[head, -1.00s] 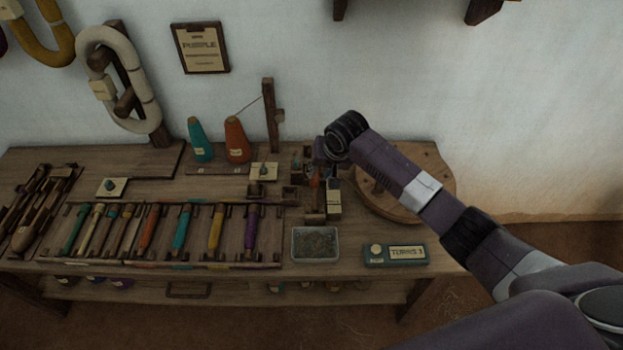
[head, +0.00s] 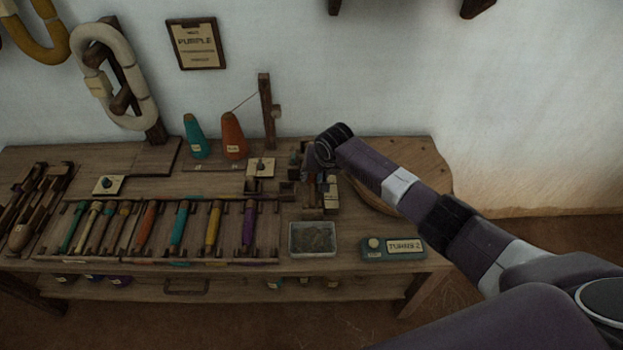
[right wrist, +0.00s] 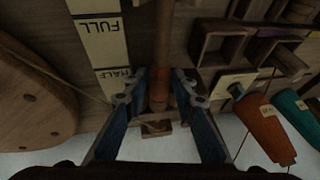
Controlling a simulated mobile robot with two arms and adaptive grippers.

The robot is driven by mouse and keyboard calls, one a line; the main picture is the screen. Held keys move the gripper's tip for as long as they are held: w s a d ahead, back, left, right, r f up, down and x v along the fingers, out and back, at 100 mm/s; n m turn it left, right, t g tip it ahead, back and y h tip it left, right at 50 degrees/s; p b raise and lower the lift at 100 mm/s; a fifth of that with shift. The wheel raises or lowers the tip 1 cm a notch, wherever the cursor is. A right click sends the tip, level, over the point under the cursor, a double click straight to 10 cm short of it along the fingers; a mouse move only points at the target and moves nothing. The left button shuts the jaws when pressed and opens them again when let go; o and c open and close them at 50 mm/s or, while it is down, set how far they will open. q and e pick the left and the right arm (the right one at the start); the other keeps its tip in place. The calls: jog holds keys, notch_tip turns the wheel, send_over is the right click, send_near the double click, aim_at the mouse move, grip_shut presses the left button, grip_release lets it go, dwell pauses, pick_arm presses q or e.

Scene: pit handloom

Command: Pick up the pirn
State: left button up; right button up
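A pirn (right wrist: 161,92), a brown shaft with an orange band, stands between the two blue-padded fingers of my right gripper (right wrist: 161,76) in the right wrist view. The fingers are spread, with a narrow gap visible on each side of the shaft. In the head view the right gripper (head: 316,168) points down over the small wooden station left of the round board, and the arm hides much of it. Several coloured pirns, including a purple one (head: 248,226), lie in the rack on the left. My left gripper is not in view.
A gauge card (right wrist: 102,45) marked FULL and HALF lies beside the pirn. A tray (head: 312,239) and a turns counter (head: 392,248) stand at the bench front. The round board (head: 400,173) is to the right. Orange (head: 233,135) and teal (head: 196,137) cones stand behind.

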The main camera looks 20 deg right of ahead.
jog(key=shift+c, duration=0.6)
grip_shut()
jog(key=shift+r, duration=0.1)
